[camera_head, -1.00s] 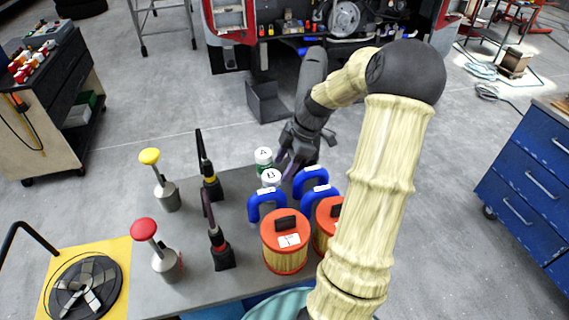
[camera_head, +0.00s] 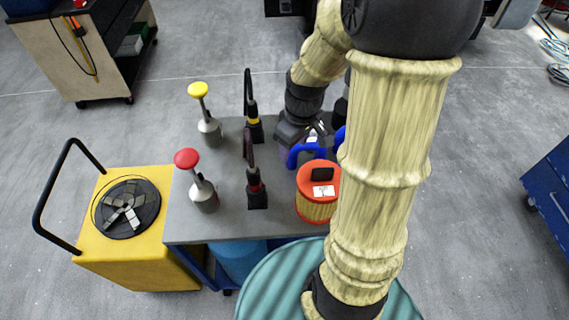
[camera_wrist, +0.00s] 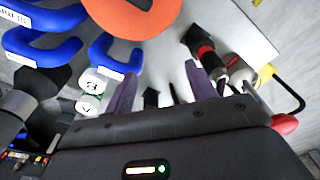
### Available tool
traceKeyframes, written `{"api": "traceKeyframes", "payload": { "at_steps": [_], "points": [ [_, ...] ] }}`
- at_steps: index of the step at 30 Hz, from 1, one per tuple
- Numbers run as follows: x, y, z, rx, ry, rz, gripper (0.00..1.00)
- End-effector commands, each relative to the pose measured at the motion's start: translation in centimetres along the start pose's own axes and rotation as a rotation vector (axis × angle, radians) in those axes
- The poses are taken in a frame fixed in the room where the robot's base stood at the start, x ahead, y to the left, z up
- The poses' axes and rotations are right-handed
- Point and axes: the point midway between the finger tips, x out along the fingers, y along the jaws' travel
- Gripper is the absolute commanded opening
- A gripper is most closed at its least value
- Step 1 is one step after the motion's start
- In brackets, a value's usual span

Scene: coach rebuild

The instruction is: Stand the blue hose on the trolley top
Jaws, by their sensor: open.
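Blue U-shaped hoses with white labels stand on a grey top (camera_head: 225,222). One blue hose (camera_head: 304,153) shows beside my arm in the head view; another (camera_head: 340,138) is mostly hidden behind the arm. The wrist view shows a single blue hose (camera_wrist: 112,52) near the left finger and two more (camera_wrist: 42,52) at the far left. A yellow trolley (camera_head: 150,262) with a black handle stands left of the grey top, carrying a black disc (camera_head: 126,208).
Two white bottles (camera_wrist: 92,92) stand close to my left finger. A black-and-red tool (camera_wrist: 206,52) is near the right finger.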

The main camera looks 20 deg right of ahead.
Motion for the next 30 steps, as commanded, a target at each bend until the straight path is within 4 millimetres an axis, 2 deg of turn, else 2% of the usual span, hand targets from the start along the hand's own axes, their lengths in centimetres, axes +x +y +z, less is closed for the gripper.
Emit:
{"api": "traceKeyframes", "payload": {
  "at_steps": [1,3,10,15,21,25,30],
  "points": [
    [-0.3,-1.4,0.2,0.053,0.007,0.024,0.56],
    [-0.6,-2.8,0.7,0.147,0.023,0.052,0.56],
    [-1.2,-6.5,2.3,0.414,0.102,0.094,0.56],
    [-1.3,-7.0,2.8,0.481,0.122,0.094,0.56],
    [-1.3,-7.0,2.7,0.482,0.121,0.094,0.56],
    [-2.1,-7.0,2.6,0.481,0.121,0.094,0.56],
    [-1.9,-7.0,2.6,0.481,0.121,0.094,0.56]
  ]
}}
